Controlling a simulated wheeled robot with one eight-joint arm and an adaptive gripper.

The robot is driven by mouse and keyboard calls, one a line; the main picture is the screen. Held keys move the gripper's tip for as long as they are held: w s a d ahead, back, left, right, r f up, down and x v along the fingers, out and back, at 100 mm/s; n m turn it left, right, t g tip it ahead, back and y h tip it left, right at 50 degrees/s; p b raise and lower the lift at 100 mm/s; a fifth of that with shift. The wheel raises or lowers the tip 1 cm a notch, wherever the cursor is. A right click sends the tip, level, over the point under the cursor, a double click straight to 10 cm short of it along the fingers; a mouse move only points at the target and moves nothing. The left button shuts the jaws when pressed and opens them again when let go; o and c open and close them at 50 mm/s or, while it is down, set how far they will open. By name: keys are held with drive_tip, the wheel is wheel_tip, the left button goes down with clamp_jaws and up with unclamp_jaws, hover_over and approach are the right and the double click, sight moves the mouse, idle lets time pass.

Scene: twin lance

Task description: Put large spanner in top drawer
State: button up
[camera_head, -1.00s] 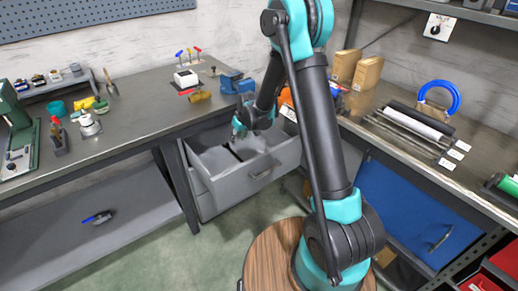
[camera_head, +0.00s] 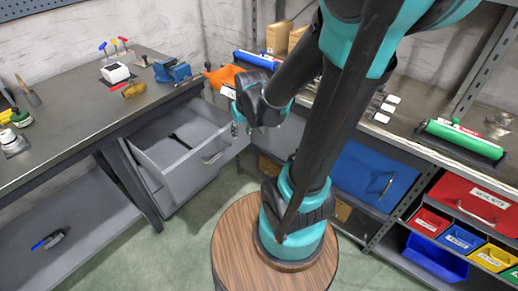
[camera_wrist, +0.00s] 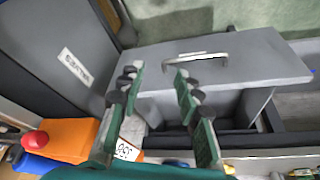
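The open grey top drawer (camera_head: 160,150) is pulled out under the left bench in the head view. A slim dark shape (camera_head: 180,140) lies inside it; I cannot tell whether it is the large spanner or part of the drawer. My gripper (camera_head: 238,127) hangs just right of the drawer and above it. In the wrist view my gripper (camera_wrist: 158,78) has its two green fingers apart, with nothing between them. The drawer front (camera_wrist: 240,62) with its metal handle shows beyond the fingers. I cannot clearly make out a large spanner in any view.
An orange object (camera_head: 222,78) and a blue vise (camera_head: 172,70) are on the bench behind the drawer. A green roll (camera_head: 462,140) lies on the right bench. Coloured bins (camera_head: 465,238) stand below right.

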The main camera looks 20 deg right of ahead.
drive_tip(key=s+d+f+m, duration=0.1)
drive_tip(key=s+d, duration=0.2)
drive_tip(key=s, duration=0.5)
drive_tip(key=shift+s+d+f+m+h, duration=0.25)
drive_tip(key=shift+s+f+m+h, duration=0.05)
drive_tip(key=shift+s+f, duration=0.1)
idle(0.5)
